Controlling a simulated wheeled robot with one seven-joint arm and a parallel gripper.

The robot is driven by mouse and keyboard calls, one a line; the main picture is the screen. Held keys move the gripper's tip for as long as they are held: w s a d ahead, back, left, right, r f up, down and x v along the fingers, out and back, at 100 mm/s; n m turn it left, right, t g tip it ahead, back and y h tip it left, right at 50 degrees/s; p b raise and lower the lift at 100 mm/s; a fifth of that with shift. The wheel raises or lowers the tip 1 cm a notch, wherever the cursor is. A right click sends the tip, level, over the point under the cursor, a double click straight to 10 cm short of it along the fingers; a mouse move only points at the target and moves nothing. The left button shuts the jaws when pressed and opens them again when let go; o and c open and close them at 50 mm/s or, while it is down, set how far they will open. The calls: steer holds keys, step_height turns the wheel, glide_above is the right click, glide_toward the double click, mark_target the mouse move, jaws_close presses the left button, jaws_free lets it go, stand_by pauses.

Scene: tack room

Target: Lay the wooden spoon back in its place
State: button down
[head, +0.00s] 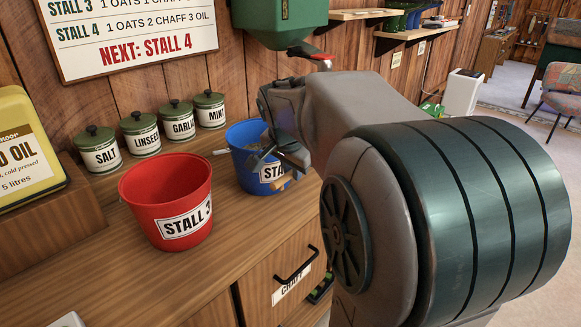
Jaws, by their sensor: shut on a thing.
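My gripper (274,158) is over the right side of the blue bucket (246,178), which is labelled "STA…", the rest being hidden. Its jaws are shut on a slim wooden piece, taken as the wooden spoon (281,184), of which a short light-brown part shows below the fingers in front of the bucket's label. My fingers and wrist hide most of the spoon. Whether it touches the bucket I cannot tell. A pale rod end (220,152) sticks out past the bucket's left rim; whose it is I cannot tell.
A red bucket (166,202) labelled "STALL 3" stands left on the wooden counter (112,270). Several green-lidded canisters (141,134) line the wall. A yellow oil can (22,150) stands far left. A green dispenser (282,22) hangs above the blue bucket.

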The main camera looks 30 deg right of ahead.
steer(key=shift+f+b, duration=3.5)
steer(key=shift+f, duration=1.55)
steer(key=c, duration=1.3)
jaws_free()
steer(key=shift+r, duration=0.1)
steer(key=p+v, duration=0.3)
steer(key=v, duration=1)
steer(key=shift+s+a+r, duration=0.1)
steer(key=shift+s+r, duration=0.15)
steer(key=shift+r, duration=0.05)
step_height(320, 180, up, 8)
steer(key=p, duration=0.6)
